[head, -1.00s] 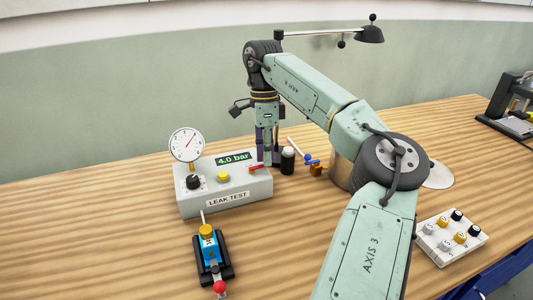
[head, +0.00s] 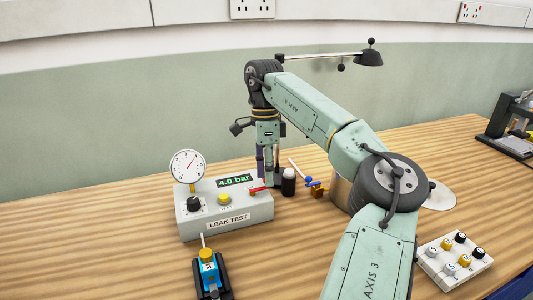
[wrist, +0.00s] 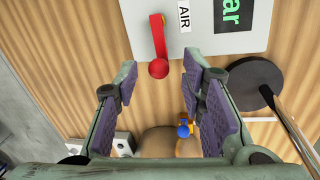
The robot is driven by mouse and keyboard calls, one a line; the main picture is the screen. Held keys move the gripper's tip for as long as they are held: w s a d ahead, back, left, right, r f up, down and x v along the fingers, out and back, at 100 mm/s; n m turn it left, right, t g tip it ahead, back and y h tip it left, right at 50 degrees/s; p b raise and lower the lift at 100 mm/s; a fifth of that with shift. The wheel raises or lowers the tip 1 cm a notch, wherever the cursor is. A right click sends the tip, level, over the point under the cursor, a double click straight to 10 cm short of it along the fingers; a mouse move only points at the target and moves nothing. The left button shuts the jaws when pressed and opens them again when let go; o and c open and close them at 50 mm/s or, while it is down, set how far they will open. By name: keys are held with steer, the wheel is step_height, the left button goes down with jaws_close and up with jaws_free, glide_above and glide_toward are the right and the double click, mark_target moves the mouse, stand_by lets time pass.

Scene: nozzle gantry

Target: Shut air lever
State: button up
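The leak test box (head: 205,215) is pale grey, with a gauge, a green 4.0 bar display and a red air lever (head: 262,189) at its right end. In the wrist view the red lever (wrist: 158,45) lies near the label AIR, its round knob toward me. My gripper (head: 267,175) points down just beside the box's right end, close to the lever. In the wrist view my gripper (wrist: 158,72) is open, with purple pads on either side and nothing between them. The lever knob appears between and just past the fingertips. Whether a pad touches it cannot be told.
A black-capped bottle (head: 289,182) and a blue-and-brass valve (head: 314,184) stand right of the gripper. A blue and black fixture (head: 209,275) sits in front of the box. A block of coloured knobs (head: 455,262) is at the right. The wooden bench is clear at left.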

step_height(320, 180, up, 11)
steer(key=w, duration=0.2)
steer(key=shift+a, duration=0.15)
steer(key=shift+f, duration=0.1)
